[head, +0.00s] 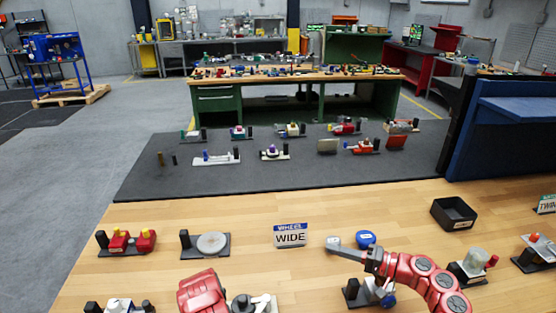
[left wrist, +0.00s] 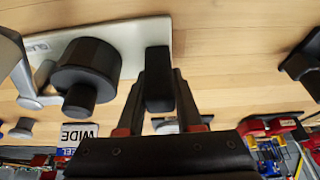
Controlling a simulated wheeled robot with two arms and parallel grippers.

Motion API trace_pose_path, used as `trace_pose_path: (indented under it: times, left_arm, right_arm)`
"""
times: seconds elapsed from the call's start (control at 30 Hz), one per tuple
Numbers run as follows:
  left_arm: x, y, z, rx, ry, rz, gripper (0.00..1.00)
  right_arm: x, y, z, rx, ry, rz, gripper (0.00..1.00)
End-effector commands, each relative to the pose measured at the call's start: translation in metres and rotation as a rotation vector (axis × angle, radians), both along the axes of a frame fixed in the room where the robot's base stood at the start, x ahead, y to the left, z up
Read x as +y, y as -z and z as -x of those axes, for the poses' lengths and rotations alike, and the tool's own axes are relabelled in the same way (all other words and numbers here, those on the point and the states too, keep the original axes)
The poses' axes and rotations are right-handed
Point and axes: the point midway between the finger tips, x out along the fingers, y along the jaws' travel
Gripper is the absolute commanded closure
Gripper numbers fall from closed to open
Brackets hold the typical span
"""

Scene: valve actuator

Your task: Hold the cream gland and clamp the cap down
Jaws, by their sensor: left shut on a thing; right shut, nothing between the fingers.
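In the left wrist view, a cream-white base plate (left wrist: 140,38) with a partly readable label carries a black post, a wide black round body and a narrower black cylinder (left wrist: 80,98). My left gripper (left wrist: 158,80) has its two dark fingers on either side of the black post (left wrist: 158,65), shut on it. A grey lever (left wrist: 32,88) stands beside the round body. In the head view the plate's fixture (head: 262,302) is cut off by the bottom edge, beside my red left arm. My right gripper (head: 347,252) is shut and empty, above the table right of the sign.
A sign reading WIDE (head: 290,235) stands mid-table, with a grey knob (head: 333,242) and blue cap (head: 365,239) to its right. A black tray (head: 453,213) sits farther right. Fixtures with red parts (head: 126,241) and a grey disc (head: 212,243) stand left. Bare wood lies between.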

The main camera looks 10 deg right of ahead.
Motion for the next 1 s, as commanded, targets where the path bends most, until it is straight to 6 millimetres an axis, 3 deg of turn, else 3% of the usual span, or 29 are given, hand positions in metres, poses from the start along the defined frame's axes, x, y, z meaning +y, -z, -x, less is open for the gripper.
trace_pose_path:
  times: [0.03, 0.07, 0.23, 0.67, 1.0]
  left_arm:
    - [0.0, 0.002, 0.001, 0.004, 0.001, 0.0, 1.0]
    - [0.0, 0.002, 0.001, 0.004, 0.001, 0.0, 0.62]
    - [0.0, 0.001, 0.001, 0.002, 0.0, 0.0, 0.31]
    - [0.0, -0.008, 0.003, 0.0, -0.001, -0.002, 0.3]
    - [-0.002, -0.068, 0.025, -0.009, -0.001, 0.003, 0.3]
  right_arm:
    - [0.0, 0.001, 0.0, 0.0, 0.0, 0.0, 1.0]
    - [0.0, 0.001, 0.0, 0.0, 0.0, 0.0, 1.0]
    - [0.0, 0.0, 0.0, 0.0, -0.001, -0.001, 1.0]
    - [0.0, 0.0, 0.0, 0.0, -0.001, -0.001, 1.0]
    - [0.0, 0.0, 0.0, 0.0, -0.001, -0.001, 1.0]
